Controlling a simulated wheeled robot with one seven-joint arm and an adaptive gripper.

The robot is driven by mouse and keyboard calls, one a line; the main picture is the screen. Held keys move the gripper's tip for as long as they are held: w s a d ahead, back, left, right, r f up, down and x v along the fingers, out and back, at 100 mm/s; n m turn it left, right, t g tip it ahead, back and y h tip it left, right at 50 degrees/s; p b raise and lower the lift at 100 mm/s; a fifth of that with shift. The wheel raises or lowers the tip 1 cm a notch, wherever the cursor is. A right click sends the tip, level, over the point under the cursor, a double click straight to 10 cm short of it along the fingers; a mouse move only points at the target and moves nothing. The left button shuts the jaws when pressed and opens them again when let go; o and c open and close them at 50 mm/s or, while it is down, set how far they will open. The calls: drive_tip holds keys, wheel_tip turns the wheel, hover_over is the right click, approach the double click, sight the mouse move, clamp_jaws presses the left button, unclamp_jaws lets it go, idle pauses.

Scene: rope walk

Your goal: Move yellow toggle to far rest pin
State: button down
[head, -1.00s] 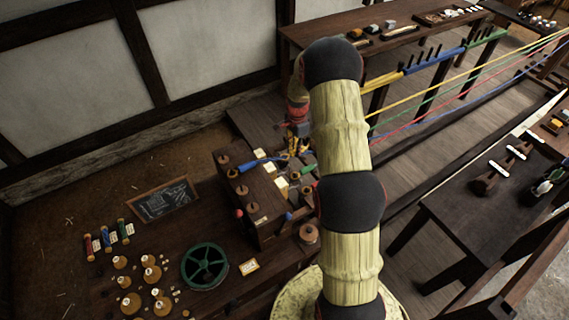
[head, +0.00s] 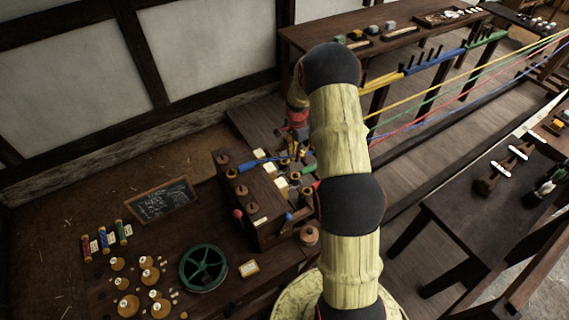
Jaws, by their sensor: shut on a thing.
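My gripper (head: 292,148) is small and partly hidden beside my own arm, over the back of a dark wooden block (head: 261,206). It is shut on the yellow toggle (head: 291,154), of which only small yellow bits show between the fingers. A blue toggle (head: 251,163) lies at the block's back left, and a green one (head: 308,168) lies just right of my gripper. Round wooden pins (head: 242,190) stand along the block. Pale tags (head: 281,184) lie near its top edge. I cannot tell which pin is the far rest pin.
A green spoked wheel (head: 203,266), several tan bobbins (head: 150,275) and a chalkboard (head: 162,200) lie on the front bench. Coloured strands (head: 470,95) stretch to the right behind my arm. A dark table (head: 475,215) stands at right.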

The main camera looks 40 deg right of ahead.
drive_tip(key=shift+f, duration=0.1)
idle(0.3)
drive_tip(key=c, duration=1.6)
unclamp_jaws()
drive_tip(key=shift+r+p, duration=1.85)
drive_tip(key=shift+r, duration=2.2)
